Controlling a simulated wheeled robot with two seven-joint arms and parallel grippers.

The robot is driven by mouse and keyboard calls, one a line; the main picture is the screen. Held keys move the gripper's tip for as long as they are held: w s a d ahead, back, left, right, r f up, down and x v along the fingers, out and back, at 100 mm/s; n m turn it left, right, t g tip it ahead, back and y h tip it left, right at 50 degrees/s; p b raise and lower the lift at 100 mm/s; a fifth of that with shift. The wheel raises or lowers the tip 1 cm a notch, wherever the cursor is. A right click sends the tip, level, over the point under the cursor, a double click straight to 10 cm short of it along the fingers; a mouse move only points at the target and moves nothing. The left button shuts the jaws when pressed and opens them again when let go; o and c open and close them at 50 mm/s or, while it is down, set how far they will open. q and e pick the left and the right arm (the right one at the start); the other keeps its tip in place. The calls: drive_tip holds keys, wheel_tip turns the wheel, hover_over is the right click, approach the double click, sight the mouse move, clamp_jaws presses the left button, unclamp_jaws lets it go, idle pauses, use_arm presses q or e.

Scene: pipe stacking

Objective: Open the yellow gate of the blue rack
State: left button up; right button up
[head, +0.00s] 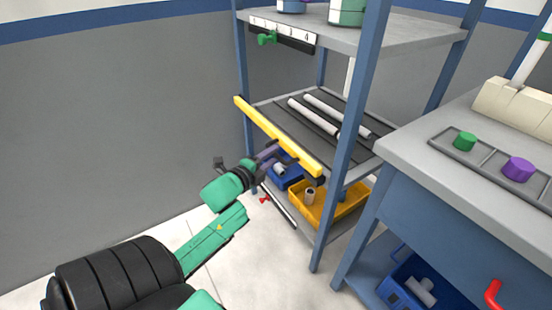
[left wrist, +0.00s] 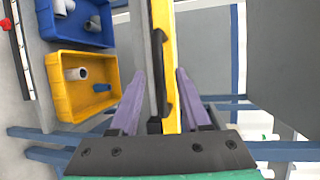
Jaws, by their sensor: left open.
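The blue rack (head: 355,110) stands right of centre in the head view. Its yellow gate (head: 285,140) is a long bar lying across the front edge of the middle shelf. My left gripper (head: 270,150) is at the gate, below and in front of the bar in the head view. In the left wrist view the yellow gate (left wrist: 164,40) runs between the two open purple fingers of my left gripper (left wrist: 160,74), one on each side. Whether a finger touches the bar I cannot tell. My right gripper is not in view.
White pipes (head: 314,117) lie on the middle shelf behind the gate. A yellow bin (head: 345,207) and a blue bin (head: 287,183) with short pipe pieces sit below. A grey worktop (head: 415,150) stands close at the right. The floor at left is clear.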

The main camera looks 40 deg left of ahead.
use_arm(q)
drive_tip(key=shift+w+a+f, duration=0.1)
drive_tip(key=shift+w+f, duration=0.05)
drive_tip(key=shift+w, duration=0.45)
drive_tip(key=shift+w+a+f, duration=0.1)
drive_tip(key=shift+w, duration=0.5)
drive_tip(key=shift+d, duration=0.1)
clamp_jaws()
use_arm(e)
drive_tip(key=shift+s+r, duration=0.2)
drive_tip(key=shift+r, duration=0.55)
